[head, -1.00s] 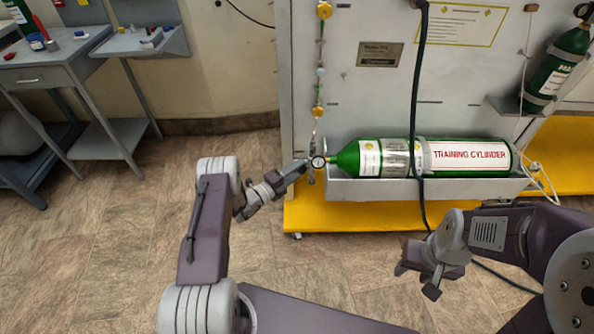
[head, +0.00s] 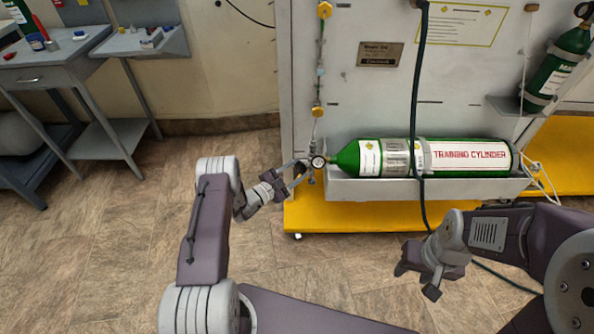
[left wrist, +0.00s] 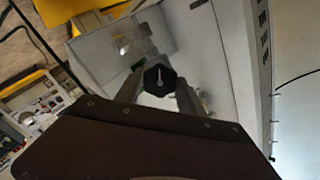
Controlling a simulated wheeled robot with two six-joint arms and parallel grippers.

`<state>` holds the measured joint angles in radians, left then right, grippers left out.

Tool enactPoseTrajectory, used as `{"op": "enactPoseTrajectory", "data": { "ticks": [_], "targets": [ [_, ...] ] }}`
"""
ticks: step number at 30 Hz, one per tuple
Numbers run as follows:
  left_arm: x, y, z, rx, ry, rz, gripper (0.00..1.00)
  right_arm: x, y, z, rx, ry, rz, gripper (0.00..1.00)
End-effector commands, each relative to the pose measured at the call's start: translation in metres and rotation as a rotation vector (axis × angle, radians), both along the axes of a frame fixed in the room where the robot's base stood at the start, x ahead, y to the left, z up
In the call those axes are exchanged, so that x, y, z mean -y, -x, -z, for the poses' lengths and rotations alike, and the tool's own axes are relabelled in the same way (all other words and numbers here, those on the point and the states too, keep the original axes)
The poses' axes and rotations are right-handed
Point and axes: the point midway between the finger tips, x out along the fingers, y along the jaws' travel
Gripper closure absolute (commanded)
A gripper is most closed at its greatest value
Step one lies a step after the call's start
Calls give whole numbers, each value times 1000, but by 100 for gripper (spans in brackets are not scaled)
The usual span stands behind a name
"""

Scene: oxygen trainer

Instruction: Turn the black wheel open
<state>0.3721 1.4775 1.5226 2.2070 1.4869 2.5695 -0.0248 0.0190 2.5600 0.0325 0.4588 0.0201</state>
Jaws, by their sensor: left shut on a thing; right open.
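The black wheel (left wrist: 160,80) shows in the left wrist view as a dark lobed knob with a pale pointer mark on its face. My left gripper (left wrist: 158,92) has one finger on each side of it and is shut on it. In the head view my left gripper (head: 299,170) is at the valve end of the green training cylinder (head: 346,158), just left of the round gauge (head: 317,162). The wheel itself cannot be made out there. My right gripper (head: 424,274) is open and empty, low at the right, away from the cylinder.
The cylinder lies in a grey tray (head: 350,190) on the panel, above a yellow base (head: 340,217). A dark hose (head: 415,100) hangs in front of it. Another green cylinder (head: 556,66) stands at upper right. Grey side tables (head: 50,75) are at left, and the floor between is clear.

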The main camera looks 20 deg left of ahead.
Motion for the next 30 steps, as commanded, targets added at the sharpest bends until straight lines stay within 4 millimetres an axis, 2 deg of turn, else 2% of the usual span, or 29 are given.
{"op": "enactPoseTrajectory", "data": {
  "ticks": [15, 30],
  "targets": [
    [0, 1, 2, -193, 301, 1, 95, 0, 0, 1, 0, 0, 0, 55],
    [0, 1, 2, -239, 374, 0, 95, 0, 0, 1, 0, 0, 0, 55]
  ]
}}
